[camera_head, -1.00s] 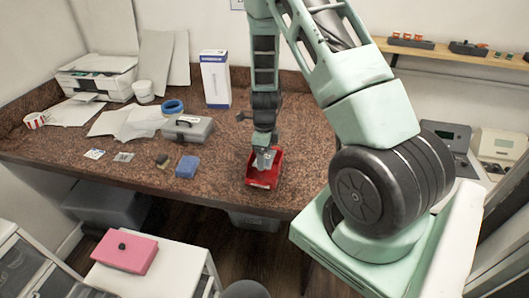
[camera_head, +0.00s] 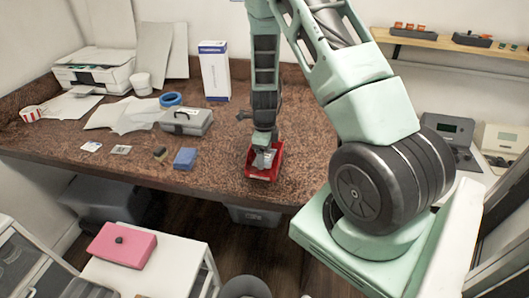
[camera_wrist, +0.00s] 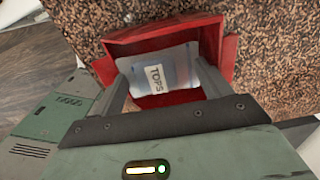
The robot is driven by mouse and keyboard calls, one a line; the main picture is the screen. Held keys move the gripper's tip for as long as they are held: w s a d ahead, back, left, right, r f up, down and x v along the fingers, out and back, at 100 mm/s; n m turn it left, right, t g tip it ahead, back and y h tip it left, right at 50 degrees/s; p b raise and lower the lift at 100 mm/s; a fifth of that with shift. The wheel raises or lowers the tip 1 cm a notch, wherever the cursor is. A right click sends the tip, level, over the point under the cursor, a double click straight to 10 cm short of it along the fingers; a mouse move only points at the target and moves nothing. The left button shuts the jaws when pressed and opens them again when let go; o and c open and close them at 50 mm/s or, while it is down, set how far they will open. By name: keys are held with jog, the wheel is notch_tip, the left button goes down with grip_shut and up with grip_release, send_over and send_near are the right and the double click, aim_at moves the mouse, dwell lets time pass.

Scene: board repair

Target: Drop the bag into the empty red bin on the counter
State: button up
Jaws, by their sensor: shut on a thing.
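The red bin (camera_head: 251,171) stands on the brown speckled counter near its front edge. It also shows in the wrist view (camera_wrist: 228,62), where its walls surround the bag. In the head view my gripper (camera_head: 263,160) points down over the bin's opening. The bag looks to be at or within the bin's mouth; its height above the bin floor cannot be told.
A blue block (camera_head: 185,158) and a dark sponge-like piece (camera_head: 160,153) lie left of the bin. A grey case (camera_head: 187,122), blue tape roll (camera_head: 173,101) and white box (camera_head: 215,72) stand farther back. The counter right of the bin is clear.

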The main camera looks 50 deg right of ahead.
jog(key=o, duration=1)
notch_tip(320, 180, up, 18)
jog(key=b, duration=0.1)
jog(key=shift+f, duration=0.25)
jog(key=s+a+r+n+y+b, duration=0.1)
jog(key=s+a+n, duration=0.1)
jog(key=a+n, duration=0.85)
jog(key=s+a+r+n+b, duration=0.1)
jog(key=s+a+n, duration=0.1)
jog(key=a+n, duration=0.8)
jog(key=s+a+r+n, duration=0.1)
jog(key=s+a+n, duration=1.3)
jog(key=s+n, duration=0.2)
jog(key=shift+s+a+n+b, duration=0.35)
jog(key=shift+a+n, duration=0.05)
jog(key=shift+n, duration=0.45)
